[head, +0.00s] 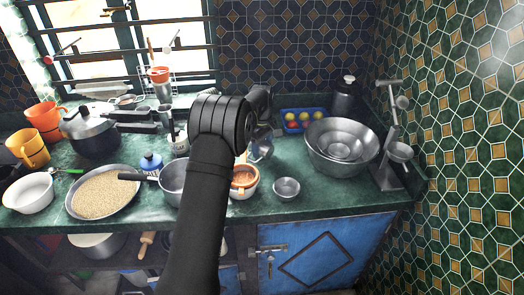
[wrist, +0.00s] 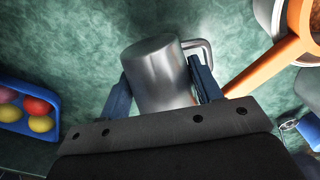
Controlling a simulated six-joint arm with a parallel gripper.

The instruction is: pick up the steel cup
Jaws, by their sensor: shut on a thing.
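The steel cup (wrist: 158,70) is a smooth grey cylinder with a squared handle on its right side in the wrist view. It sits between the two blue fingers of my gripper (wrist: 163,88), which are shut on its sides. In the head view my gripper (head: 262,148) is over the counter, right of the orange bowl, partly hidden behind my arm. The cup cannot be made out clearly there. I cannot tell whether its base touches the counter.
A blue tray of coloured balls (head: 303,121) lies behind, also in the wrist view (wrist: 28,112). An orange-handled item (wrist: 268,68) is close right of the cup. Large steel bowls (head: 342,147) stand right. A small steel bowl (head: 287,188) is near the front edge of the green counter (head: 330,200).

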